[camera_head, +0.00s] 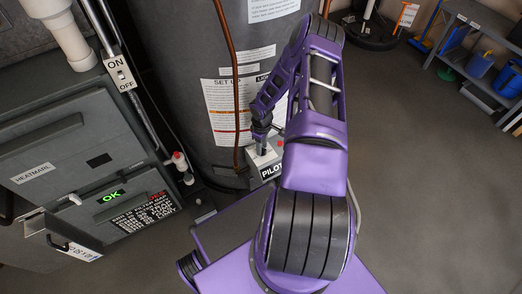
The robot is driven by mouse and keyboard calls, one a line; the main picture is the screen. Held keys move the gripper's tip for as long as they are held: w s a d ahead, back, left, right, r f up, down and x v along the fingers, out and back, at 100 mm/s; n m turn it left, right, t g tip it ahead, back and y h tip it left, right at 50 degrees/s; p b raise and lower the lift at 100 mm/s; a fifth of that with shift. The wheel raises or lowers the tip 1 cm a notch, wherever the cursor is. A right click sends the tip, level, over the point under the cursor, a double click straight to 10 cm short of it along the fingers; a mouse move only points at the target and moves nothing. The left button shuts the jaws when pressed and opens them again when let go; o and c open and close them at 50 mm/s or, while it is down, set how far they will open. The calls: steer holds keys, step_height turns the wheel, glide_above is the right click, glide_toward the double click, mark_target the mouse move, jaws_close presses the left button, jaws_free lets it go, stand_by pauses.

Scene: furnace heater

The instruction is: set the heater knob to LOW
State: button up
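The grey heater tank (189,75) stands upright at the top centre, with instruction labels on its front. A small light-grey control box (257,165) sits low on its front; a label on it reads PILOT (271,171). A small red spot (280,144) shows on the box top. My gripper (262,149) points down at the top of this box, close to it or touching it. The heater knob cannot be made out apart from the dark gripper parts there. The fingers are too small to tell whether they are open or shut, or on anything.
A copper pipe (233,70) runs down the tank just left of my gripper. A grey furnace cabinet (75,140) with a green OK display (111,196) and an ON/OFF switch (121,75) fills the left. A shelf (470,50) stands far right. The floor at right is clear.

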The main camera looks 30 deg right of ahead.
jaws_close()
steer(key=shift+f+m+b, duration=0.1)
steer(key=shift+m+b, duration=0.5)
steer(key=shift+m, duration=1.7)
steer(key=shift+m, duration=0.6)
steer(key=m, duration=0.3)
